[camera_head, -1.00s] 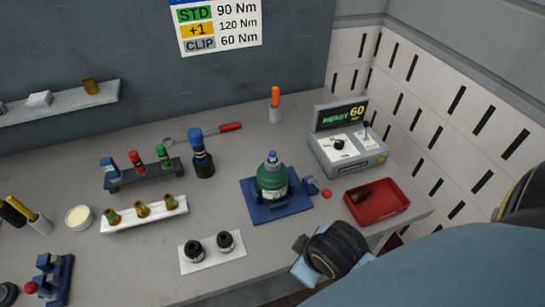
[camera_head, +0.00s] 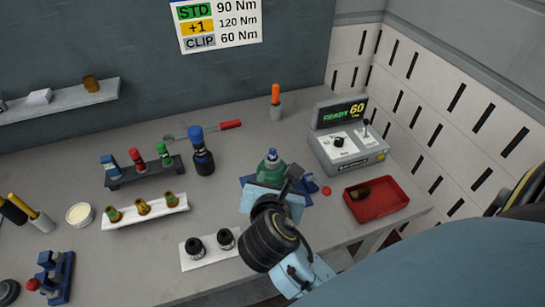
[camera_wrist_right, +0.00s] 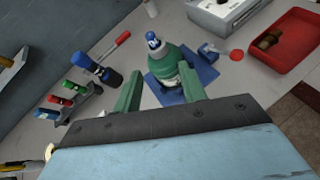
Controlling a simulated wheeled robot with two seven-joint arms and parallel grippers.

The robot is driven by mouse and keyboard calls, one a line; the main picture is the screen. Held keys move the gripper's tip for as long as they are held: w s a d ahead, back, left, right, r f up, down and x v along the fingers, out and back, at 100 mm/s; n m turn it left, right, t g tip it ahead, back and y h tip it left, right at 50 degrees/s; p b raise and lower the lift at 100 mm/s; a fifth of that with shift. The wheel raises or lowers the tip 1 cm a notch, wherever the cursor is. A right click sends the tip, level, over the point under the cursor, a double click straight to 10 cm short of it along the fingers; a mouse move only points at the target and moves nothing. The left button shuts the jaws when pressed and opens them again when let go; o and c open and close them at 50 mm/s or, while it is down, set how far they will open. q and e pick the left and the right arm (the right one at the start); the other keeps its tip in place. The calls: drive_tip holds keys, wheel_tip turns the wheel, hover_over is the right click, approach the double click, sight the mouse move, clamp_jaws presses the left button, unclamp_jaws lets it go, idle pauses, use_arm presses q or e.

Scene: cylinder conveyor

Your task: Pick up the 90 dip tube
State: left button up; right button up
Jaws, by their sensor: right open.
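No part has a readable "90" of its own, so I cannot tell which is the 90 dip tube. Several brass-coloured fittings with coloured bands stand on a white tray (camera_head: 128,222), among them a green-banded one (camera_head: 113,213). A rack (camera_head: 146,173) behind holds blue, red and green-topped pieces. My right gripper (camera_head: 286,180) is open and empty, in front of the green cylinder (camera_head: 269,164) and partly hiding it. In the right wrist view the fingers (camera_wrist_right: 159,75) stand apart, with the green cylinder (camera_wrist_right: 170,68) beyond them. My left gripper is out of view.
The cylinder sits on a blue base (camera_wrist_right: 202,72). A red tray (camera_head: 380,210) with a brass part and a READY 60 control box (camera_head: 345,140) stand to the right. Two black caps sit on a white plate (camera_head: 195,266). A sign (camera_head: 218,24) reads STD 90 Nm.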

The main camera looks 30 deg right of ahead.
sight(272, 151)
drive_tip(key=w+d+f, duration=0.1)
drive_tip(key=w+d, duration=0.1)
drive_tip(key=w, duration=0.1)
drive_tip(key=w+d+f+n, duration=0.1)
drive_tip(key=w+d, duration=0.1)
drive_tip(key=w, duration=0.2)
drive_tip(key=w+d+f+n, duration=0.1)
drive_tip(key=w+d, duration=0.1)
drive_tip(key=w, duration=0.2)
drive_tip(key=shift+d+f+t, duration=0.3)
drive_tip(key=shift+d+f, duration=0.05)
drive_tip(key=shift+h, duration=0.3)
clamp_jaws()
